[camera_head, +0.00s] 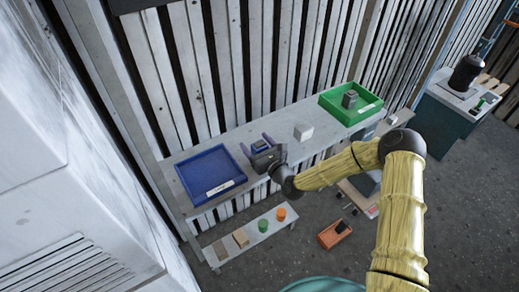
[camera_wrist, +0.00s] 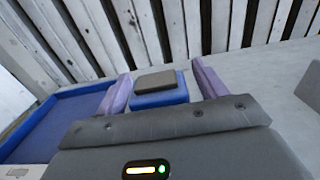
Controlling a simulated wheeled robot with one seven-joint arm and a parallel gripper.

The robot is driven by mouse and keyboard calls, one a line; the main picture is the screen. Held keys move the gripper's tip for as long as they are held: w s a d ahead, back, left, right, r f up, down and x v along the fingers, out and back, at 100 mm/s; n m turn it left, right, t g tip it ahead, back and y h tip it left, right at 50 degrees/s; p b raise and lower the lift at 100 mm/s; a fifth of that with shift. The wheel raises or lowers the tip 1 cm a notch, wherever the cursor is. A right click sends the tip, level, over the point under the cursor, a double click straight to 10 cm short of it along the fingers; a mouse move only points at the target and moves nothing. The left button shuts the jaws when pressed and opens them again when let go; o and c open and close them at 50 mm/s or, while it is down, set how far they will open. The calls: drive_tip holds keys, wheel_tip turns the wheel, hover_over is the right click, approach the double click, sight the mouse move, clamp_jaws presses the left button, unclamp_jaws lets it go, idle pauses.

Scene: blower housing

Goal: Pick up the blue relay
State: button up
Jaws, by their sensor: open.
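The blue relay (camera_wrist: 160,97) has a blue body and a grey top. In the wrist view it lies between my two purple fingers, with some room on both sides. My gripper (camera_wrist: 160,88) is open, and its fingers reach along either side of the relay. In the head view my gripper (camera_head: 256,144) is over the shelf, and the relay (camera_head: 260,146) shows small between the fingers. The relay's underside and near lower side are hidden by my gripper body.
A blue tray (camera_head: 236,179) stands left of my gripper on the shelf (camera_head: 228,139). A white block (camera_head: 303,132) is to the right. A green tray (camera_head: 328,106) holding a dark item stands farther right. A slatted wall rises behind. A lower bench (camera_head: 257,233) carries several small blocks and cylinders.

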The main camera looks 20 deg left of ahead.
idle(0.4)
drive_tip(key=c, duration=1.1)
drive_tip(key=shift+c, duration=0.2)
drive_tip(key=shift+r, duration=0.1)
wheel_tip(320, 180, up, 10)
drive_tip(key=shift+f+b, duration=0.1)
drive_tip(key=shift+b, duration=0.95)
